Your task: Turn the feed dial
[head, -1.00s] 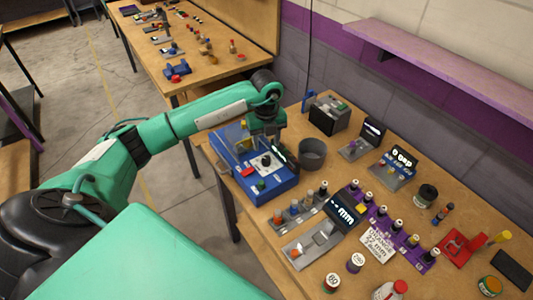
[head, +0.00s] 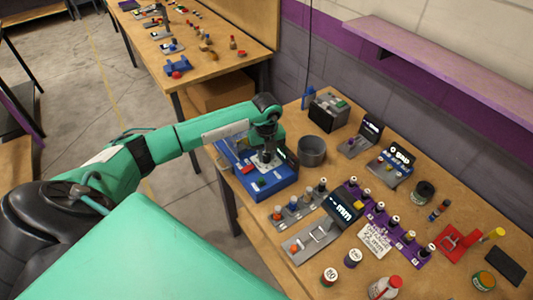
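The blue machine box (head: 278,187) sits at the left edge of the workbench. A white plate (head: 259,168) is on its top, and the dark feed dial there is largely hidden behind my gripper. My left gripper (head: 267,156) points down onto the plate, at the dial. Its fingers are too small and dark to tell whether they are open, or whether they touch the dial. My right gripper is not in view.
A grey round bin (head: 312,151) stands close to the right of the blue box. A grey fixture with a display (head: 343,207), a purple rack (head: 392,221) and several small bottles fill the bench to the right. A purple shelf (head: 440,62) runs along the wall.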

